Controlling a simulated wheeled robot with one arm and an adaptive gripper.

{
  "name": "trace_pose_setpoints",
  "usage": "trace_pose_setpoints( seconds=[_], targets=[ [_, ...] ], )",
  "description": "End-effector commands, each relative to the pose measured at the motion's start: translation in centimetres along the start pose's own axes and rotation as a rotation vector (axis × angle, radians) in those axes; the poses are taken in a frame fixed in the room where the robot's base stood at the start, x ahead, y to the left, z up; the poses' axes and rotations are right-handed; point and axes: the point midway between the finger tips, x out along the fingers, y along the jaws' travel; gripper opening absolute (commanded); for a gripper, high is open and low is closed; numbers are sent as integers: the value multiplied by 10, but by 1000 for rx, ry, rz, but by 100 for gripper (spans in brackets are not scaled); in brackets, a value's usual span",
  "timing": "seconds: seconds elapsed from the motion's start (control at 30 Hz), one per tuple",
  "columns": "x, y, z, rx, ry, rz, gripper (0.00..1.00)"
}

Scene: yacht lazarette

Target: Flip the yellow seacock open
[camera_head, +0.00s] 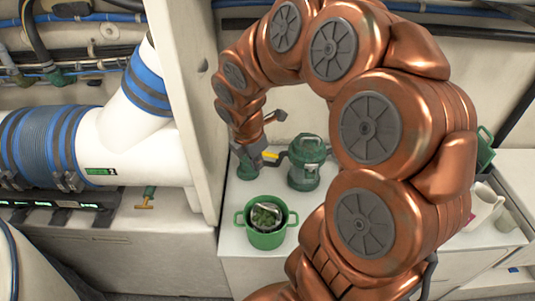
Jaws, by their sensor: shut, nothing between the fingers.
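The green canister (307,165) stands close right of the lever. A green pot (265,238) sits in front on the counter (237,230). A white upright panel (193,90) is close on the left. A yellow T-handle (146,203) shows below the blue-banded white pipe (155,150).

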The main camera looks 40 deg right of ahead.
Motion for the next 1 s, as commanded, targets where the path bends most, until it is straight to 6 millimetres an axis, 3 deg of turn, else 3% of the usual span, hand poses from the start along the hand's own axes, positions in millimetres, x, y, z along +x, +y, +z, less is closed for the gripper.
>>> trace_pose_setpoints(
  seconds=[0.2,0.4,0.67,1.0],
  targets=[
    [29,44,39,-372,-41,49,0],
    [42,62,57,-538,-67,69,0],
    [58,64,60,-564,-73,66,0],
    [100,67,62,-563,-71,66,0]
  ],
)
